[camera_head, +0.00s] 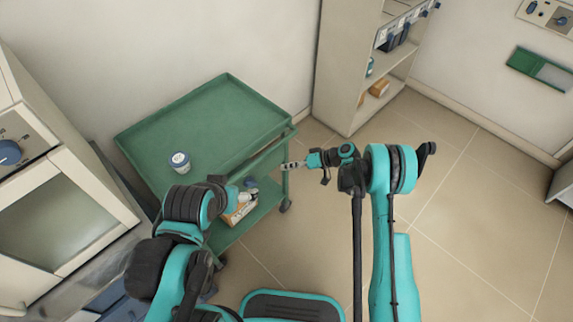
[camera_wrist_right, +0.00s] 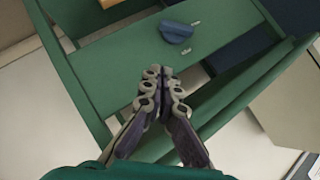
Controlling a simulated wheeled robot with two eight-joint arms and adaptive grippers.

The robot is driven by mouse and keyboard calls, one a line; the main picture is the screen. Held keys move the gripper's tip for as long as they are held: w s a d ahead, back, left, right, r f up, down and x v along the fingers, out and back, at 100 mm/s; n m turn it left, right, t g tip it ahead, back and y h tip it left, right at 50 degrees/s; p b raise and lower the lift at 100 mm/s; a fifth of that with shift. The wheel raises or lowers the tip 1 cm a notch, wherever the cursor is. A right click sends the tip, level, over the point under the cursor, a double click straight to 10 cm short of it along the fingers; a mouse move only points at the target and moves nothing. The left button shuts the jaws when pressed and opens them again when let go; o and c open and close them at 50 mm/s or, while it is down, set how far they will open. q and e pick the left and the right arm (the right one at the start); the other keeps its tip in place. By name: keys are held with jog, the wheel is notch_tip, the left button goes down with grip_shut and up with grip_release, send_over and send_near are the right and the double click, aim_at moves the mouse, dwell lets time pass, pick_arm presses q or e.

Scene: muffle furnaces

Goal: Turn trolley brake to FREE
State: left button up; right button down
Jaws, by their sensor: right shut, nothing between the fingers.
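The green trolley (camera_head: 205,110) stands against the wall, and its green surfaces fill much of the right wrist view (camera_wrist_right: 225,30). A blue knob-like part (camera_wrist_right: 177,32) sits on a green surface there, with small pale marks beside it. I cannot read the marks or tell the setting. My right gripper (camera_head: 285,166) is at the trolley's right side in the head view. In the right wrist view its fingertips (camera_wrist_right: 160,74) are together and empty, below the blue part in the picture and apart from it. My left arm reaches over the trolley's near side; its fingers are not clear.
A white and orange box (camera_head: 240,210) lies on the lower shelf. A furnace (camera_head: 50,200) is at left, a shelf unit (camera_head: 350,70) behind. The floor (camera_head: 470,210) at right is clear.

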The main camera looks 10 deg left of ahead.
jog(key=b, duration=0.5)
send_near(254, 181)
jog(key=x, duration=0.5)
jog(key=shift+a+f, duration=0.25)
jog(key=shift+a, duration=0.05)
jog(key=shift+w+f, duration=0.1)
jog(key=shift+f, duration=0.55)
dwell(0.5)
jog(key=shift+s+a+f, duration=0.1)
jog(key=shift+s+f, duration=0.15)
jog(key=shift+f, duration=0.9)
dwell(0.4)
